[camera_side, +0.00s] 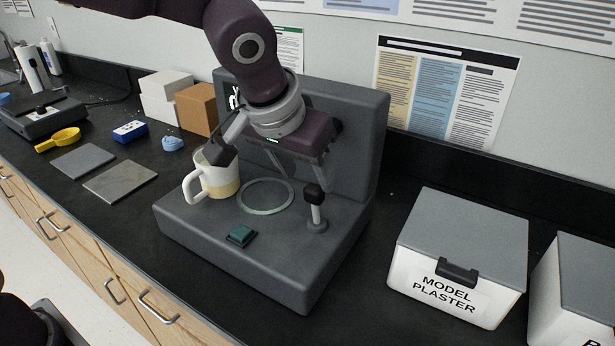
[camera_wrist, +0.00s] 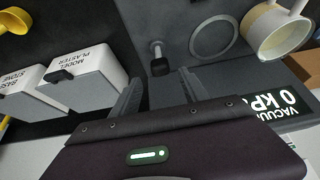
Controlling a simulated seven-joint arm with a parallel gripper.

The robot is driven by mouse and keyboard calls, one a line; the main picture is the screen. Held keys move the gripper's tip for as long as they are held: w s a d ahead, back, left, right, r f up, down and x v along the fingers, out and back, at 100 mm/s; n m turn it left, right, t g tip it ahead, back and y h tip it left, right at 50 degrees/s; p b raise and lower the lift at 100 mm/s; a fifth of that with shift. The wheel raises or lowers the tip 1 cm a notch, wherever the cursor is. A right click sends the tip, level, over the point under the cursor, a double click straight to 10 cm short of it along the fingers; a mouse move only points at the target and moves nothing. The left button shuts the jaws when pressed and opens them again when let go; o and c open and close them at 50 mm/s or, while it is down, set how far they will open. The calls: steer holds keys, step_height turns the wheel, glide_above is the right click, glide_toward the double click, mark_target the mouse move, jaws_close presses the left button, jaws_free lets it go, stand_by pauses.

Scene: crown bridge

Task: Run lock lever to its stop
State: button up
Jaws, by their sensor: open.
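The lock lever (camera_side: 315,207) is a short metal post with a black knob, on the right of the grey machine's deck; it appears to stand upright. In the wrist view the lever (camera_wrist: 157,58) lies just beyond and between my fingertips. My gripper (camera_side: 281,172) is open and empty, above the deck and up to the left of the knob in the side view. Its two fingers also show in the wrist view (camera_wrist: 159,78), spread apart. I see no contact with the lever. The grey machine (camera_side: 345,130) has an upright back panel partly hidden by my arm.
A metal ring (camera_side: 265,197) and green button (camera_side: 241,235) lie on the deck. The display (camera_wrist: 280,103) reads 0 kPa. A MODEL PLASTER box (camera_side: 455,260) stands right.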

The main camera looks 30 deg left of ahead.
mark_target(313, 187)
steer(key=shift+g, duration=0.5)
steer(key=x, duration=0.6)
steer(key=shift+w+r, duration=0.2)
steer(key=shift+w, duration=0.1)
jaws_close()
steer(key=shift+s+f, duration=0.25)
steer(key=shift+s, duration=0.5)
steer(key=shift+s+f, duration=0.2)
steer(key=shift+s, duration=0.5)
jaws_free()
